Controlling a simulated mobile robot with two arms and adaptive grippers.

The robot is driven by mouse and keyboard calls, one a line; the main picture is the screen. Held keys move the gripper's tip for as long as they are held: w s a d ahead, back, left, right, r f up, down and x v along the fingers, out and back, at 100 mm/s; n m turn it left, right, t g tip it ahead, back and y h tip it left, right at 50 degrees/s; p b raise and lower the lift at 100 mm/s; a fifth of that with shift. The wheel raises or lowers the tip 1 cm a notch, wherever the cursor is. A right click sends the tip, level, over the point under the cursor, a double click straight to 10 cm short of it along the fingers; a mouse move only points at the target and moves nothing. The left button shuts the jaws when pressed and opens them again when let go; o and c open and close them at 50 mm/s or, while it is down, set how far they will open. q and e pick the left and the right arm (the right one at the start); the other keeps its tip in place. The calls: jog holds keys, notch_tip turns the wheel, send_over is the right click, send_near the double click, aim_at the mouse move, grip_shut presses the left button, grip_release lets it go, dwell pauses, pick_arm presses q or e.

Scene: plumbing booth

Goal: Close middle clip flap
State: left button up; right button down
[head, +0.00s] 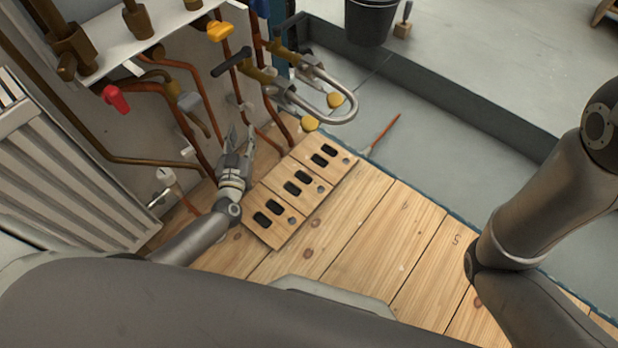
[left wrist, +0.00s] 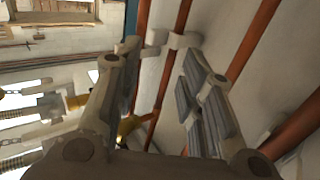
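My left gripper (head: 242,138) is low by the wall pipes, above the near wooden boards. In the left wrist view my left gripper (left wrist: 160,62) has its two fingers apart with nothing held between them. A pale clip (left wrist: 182,40) sits on a copper pipe just beyond the fingertips, with a second pale piece (left wrist: 157,37) to its left. I cannot tell which is the flap or whether it is open. In the head view a pale clip (head: 187,151) shows on the wall left of the gripper. My right gripper is out of view; only my right arm shows.
A wooden panel with dark slots (head: 300,188) lies right of the left gripper. Valves with red (head: 116,98) and yellow (head: 219,31) handles and a curved metal pipe (head: 335,115) stick out nearby. A radiator (head: 60,165) stands at left. The boards at lower middle are clear.

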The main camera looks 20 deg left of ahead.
pick_arm(q)
jog(key=s+d+r+m+g+h, duration=0.1)
jog(key=s+d+m+g+h, duration=0.2)
jog(key=d, duration=0.8)
jog(key=s+d+r+m+g+h, duration=0.1)
jog(key=s+d+m+g+h, duration=0.1)
jog(key=s+d+h, duration=0.5)
jog(key=shift+d+m+g+h+p, duration=0.4)
jog(key=shift+d+m, duration=0.5)
jog(key=shift+d, duration=1.05)
jog(key=shift+w+r, duration=0.1)
